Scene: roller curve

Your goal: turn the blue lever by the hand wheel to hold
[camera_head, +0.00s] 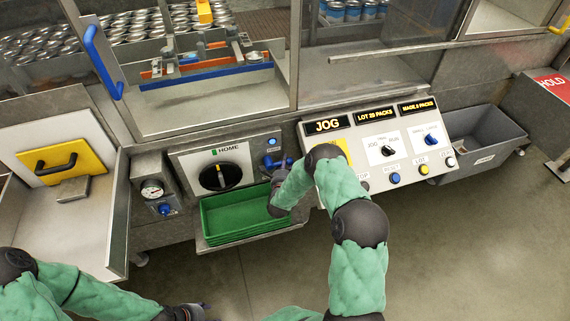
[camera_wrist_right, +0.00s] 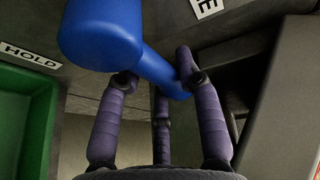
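The blue lever (camera_head: 277,162) sits on the grey panel right of the black hand wheel (camera_head: 216,176). In the right wrist view the lever (camera_wrist_right: 105,40) has a thick end at upper left and a thinner part running down to the right. My right gripper (camera_head: 280,192) is just below the lever, partly hidden by my arm. In the wrist view its fingers (camera_wrist_right: 158,82) reach the lever's thinner part, which lies among the fingertips; firm contact is unclear. A HOLD label (camera_wrist_right: 28,56) is left of the lever. My left gripper (camera_head: 188,312) is at the bottom edge, dark and partly cut off.
A green tray (camera_head: 207,238) lies below the hand wheel. A control panel (camera_head: 358,113) with a JOG display, knobs and buttons is to the right. A gauge box (camera_head: 152,190) with a blue knob is to the left. A grey bin (camera_head: 485,127) and open floor lie at the right.

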